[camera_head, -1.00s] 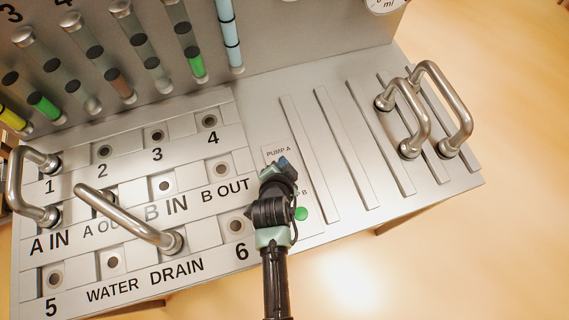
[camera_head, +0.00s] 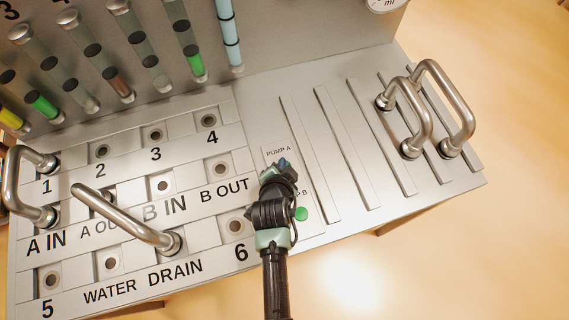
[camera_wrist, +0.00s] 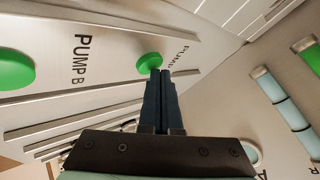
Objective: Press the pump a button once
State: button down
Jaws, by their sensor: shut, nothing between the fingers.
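The pump A button is a green round button (camera_wrist: 149,62) on the panel beside the partly hidden PUMP A label in the wrist view. In the head view my arm hides it, and only its label (camera_head: 278,153) shows. My gripper (camera_wrist: 160,74) is shut and empty, its dark fingertips overlapping the lower right edge of this button in the wrist view. I cannot tell whether they touch it. In the head view my gripper (camera_head: 275,168) is just below the PUMP A label. The green pump B button (camera_head: 301,214) is to its lower right; it also shows in the wrist view (camera_wrist: 14,69).
Metal handles stand on the panel at the left (camera_head: 130,217) and right (camera_head: 455,110). Raised strips (camera_head: 345,140) run right of the pump buttons. Tubes with coloured fill (camera_head: 192,50) stand along the back wall.

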jog(key=shift+f, duration=0.3)
dwell(0.4)
jog(key=shift+r+p, duration=0.5)
jog(key=shift+r, duration=0.3)
notch_tip(320, 180, up, 5)
jog(key=p, duration=0.4)
jog(key=shift+r, duration=0.1)
dwell(0.4)
